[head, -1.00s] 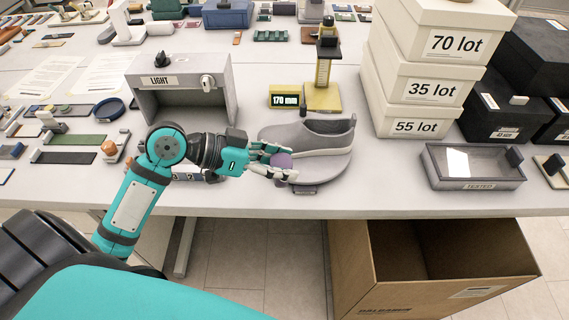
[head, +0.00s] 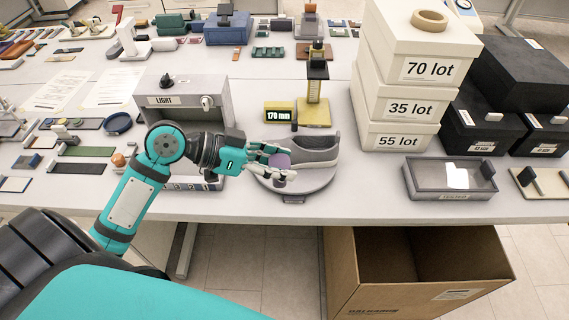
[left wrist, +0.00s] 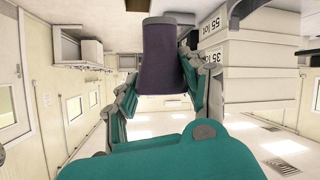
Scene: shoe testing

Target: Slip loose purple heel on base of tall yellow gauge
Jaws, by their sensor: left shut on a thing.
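The loose purple heel (head: 280,160) is in the fingers of my left gripper (head: 282,168), which is shut on it. It also shows in the left wrist view (left wrist: 163,60), dark purple, between the fingers. In the head view the hand is in front of the grey shoe (head: 318,152) on its round stand; how high it is above the stand, I cannot tell. The tall yellow gauge (head: 314,90) stands upright behind the shoe, its flat yellow base (head: 314,113) bare in front of the post. My right gripper is out of view.
A "170 mm" display (head: 279,112) sits left of the gauge base. A grey light box (head: 184,102) stands behind my left arm. Stacked white lot boxes (head: 402,95) rise right of the gauge. A grey tray (head: 449,184) lies at right. An open carton (head: 415,280) is below the table edge.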

